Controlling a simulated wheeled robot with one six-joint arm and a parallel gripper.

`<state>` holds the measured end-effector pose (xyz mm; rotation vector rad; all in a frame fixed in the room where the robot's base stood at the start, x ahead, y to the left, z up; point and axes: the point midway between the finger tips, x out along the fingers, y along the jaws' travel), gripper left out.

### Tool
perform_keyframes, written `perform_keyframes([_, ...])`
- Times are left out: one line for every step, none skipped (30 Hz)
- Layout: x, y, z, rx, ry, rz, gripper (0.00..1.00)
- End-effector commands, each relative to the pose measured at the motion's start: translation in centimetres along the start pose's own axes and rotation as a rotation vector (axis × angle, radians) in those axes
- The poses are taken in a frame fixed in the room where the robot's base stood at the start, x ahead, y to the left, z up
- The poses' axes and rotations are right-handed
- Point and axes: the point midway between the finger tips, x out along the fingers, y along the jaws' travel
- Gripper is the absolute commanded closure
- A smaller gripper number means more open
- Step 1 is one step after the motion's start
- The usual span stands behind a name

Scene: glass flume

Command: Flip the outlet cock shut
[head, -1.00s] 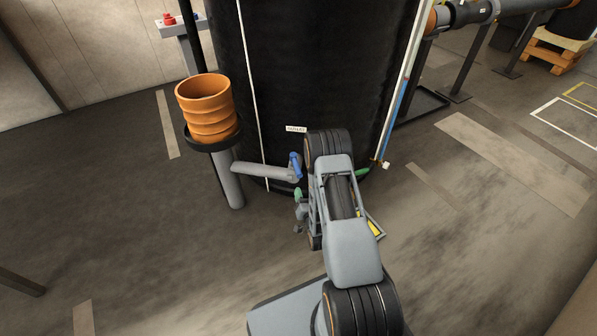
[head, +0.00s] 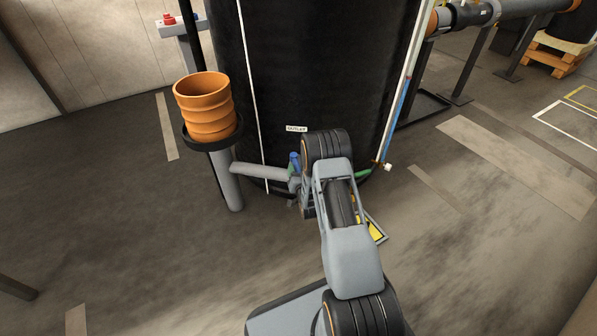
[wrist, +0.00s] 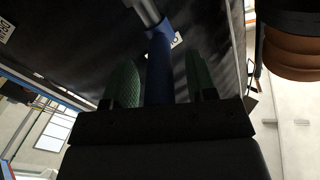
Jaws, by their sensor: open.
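The outlet cock's blue lever (head: 295,161) stands up beside the grey outlet pipe (head: 262,172), low on the black tank (head: 315,70) under the OUTLET label. In the wrist view the blue lever (wrist: 159,65) runs between the two green finger pads of my gripper (wrist: 162,85). A gap shows on each side of it, so the jaws are open around the lever and not closed on it. In the head view my arm hides most of the gripper and the cock's body.
An orange ribbed pot (head: 204,106) sits in a black ring on a grey post left of the pipe. A red button (head: 168,18) is on a stand behind.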

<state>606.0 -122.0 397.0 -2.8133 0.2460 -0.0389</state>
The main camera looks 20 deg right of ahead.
Motion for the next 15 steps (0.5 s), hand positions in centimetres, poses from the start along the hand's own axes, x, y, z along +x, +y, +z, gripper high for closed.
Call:
perform_keyframes([0.01, -0.01, -0.02, 0.000, 0.000, 0.000, 0.48])
perform_keyframes([0.01, -0.01, -0.02, 0.000, 0.000, 0.000, 0.48])
perform_keyframes([0.00, -0.01, -0.02, 0.000, 0.000, 0.000, 0.48])
perform_keyframes([0.00, -0.01, -0.02, 0.000, 0.000, 0.000, 0.48])
perform_keyframes([-0.01, -0.01, -0.02, 0.000, 0.000, 0.000, 0.49])
perform_keyframes([-0.01, -0.01, -0.02, 0.000, 0.000, 0.000, 0.53])
perform_keyframes([-0.01, 0.00, -0.02, 0.000, 0.000, 0.000, 0.56])
perform_keyframes([-0.01, 0.00, -0.02, 0.000, 0.000, 0.000, 0.59])
perform_keyframes([-0.02, 0.00, -0.01, 0.000, 0.000, 0.000, 0.63])
perform_keyframes([-0.02, 0.00, -0.01, 0.000, 0.000, 0.000, 0.66])
perform_keyframes([-0.02, 0.00, -0.01, 0.000, 0.000, 0.000, 0.68])
perform_keyframes([-0.03, 0.00, -0.01, 0.000, 0.000, 0.000, 0.72])
perform_keyframes([-0.03, 0.00, -0.01, 0.000, 0.000, 0.000, 0.75])
perform_keyframes([-0.03, 0.00, -0.01, 0.000, 0.000, 0.000, 0.78])
perform_keyframes([-0.03, 0.00, -0.01, 0.000, 0.000, 0.000, 0.82])
